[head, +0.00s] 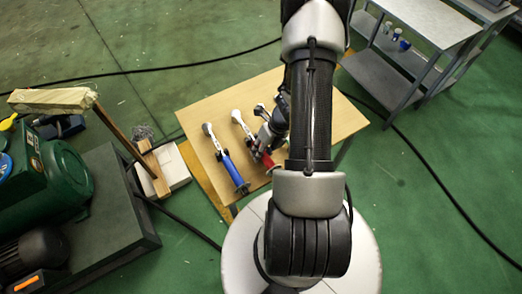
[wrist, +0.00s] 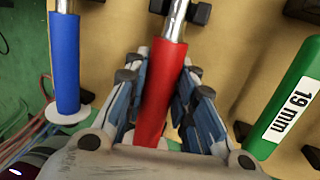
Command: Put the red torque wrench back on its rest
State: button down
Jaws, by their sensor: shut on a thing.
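The red torque wrench has a red handle (wrist: 162,90) and a silver shaft (wrist: 176,18). In the head view its round head (head: 237,116) and part of its red handle (head: 268,161) show beside my gripper. My gripper (wrist: 163,66) is shut on the red handle, one finger on each side; it also shows in the head view (head: 262,142). The wrench's shaft passes between two black rest blocks (wrist: 200,13) in the wrist view. I cannot tell whether it touches them. The handle's lower end is hidden behind my gripper body.
The blue wrench (head: 233,170) lies left on the wooden table (head: 205,172). A green machine (head: 65,175) and a white block (head: 172,168) stand left; a grey shelf cart (head: 430,22) stands back right.

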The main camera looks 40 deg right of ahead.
jog(key=shift+f, duration=0.1)
jog(key=c, duration=1.2)
grip_release()
jog(key=shift+c, duration=0.2)
jog(key=v, duration=1.2)
jog(key=shift+a, duration=0.1)
